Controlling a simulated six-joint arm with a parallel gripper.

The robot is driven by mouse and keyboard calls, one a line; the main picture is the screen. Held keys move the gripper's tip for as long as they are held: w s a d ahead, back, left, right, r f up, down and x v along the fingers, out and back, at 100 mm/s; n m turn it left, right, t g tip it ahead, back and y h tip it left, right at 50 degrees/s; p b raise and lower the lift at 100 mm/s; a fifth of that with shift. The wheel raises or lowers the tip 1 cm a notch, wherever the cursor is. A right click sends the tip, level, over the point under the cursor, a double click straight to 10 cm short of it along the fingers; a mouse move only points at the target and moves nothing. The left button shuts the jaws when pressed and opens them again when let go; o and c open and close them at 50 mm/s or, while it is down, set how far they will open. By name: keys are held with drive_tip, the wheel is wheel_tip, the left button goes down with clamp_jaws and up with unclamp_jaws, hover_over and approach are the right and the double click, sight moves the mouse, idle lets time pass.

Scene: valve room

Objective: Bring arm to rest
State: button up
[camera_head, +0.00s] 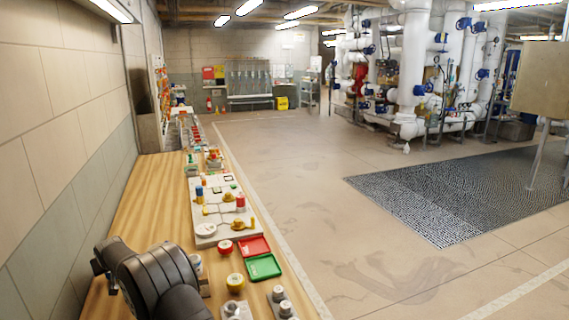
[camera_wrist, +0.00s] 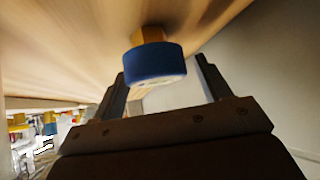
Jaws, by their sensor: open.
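In the wrist view my gripper (camera_wrist: 161,70) is open, with its two dark fingers apart. A round blue cap or knob (camera_wrist: 155,62) with a whitish face and an orange-yellow stem shows in front of the palm, around the gap between the fingers. I cannot tell whether it touches a finger. In the head view my dark arm (camera_head: 152,278) is at the lower left over the wooden bench (camera_head: 128,232); my gripper's fingers do not show there.
A pale valve board (camera_head: 215,228) stands on the bench. Nearer are a red tray (camera_head: 253,246), a green tray (camera_head: 264,266), a red knob (camera_head: 225,246) and a yellow knob (camera_head: 236,282). A wall (camera_head: 60,130) runs along the left.

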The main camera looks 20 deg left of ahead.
drive_tip(key=shift+r, duration=0.35)
drive_tip(key=shift+f, duration=0.1)
drive_tip(key=shift+f, duration=0.65)
drive_tip(key=v, duration=1.2)
drive_tip(key=x, duration=1.2)
drive_tip(key=shift+d+f, duration=0.1)
drive_tip(key=shift+d, duration=0.05)
wheel_tip(320, 180, up, 16)
drive_tip(key=w+d, duration=0.7)
drive_tip(key=d, duration=0.4)
drive_tip(key=w+d, duration=0.7)
drive_tip(key=d, duration=0.4)
drive_tip(key=w+d, duration=0.8)
drive_tip(key=d, duration=0.4)
drive_tip(key=shift+f, duration=0.2)
drive_tip(key=shift+a, duration=0.2)
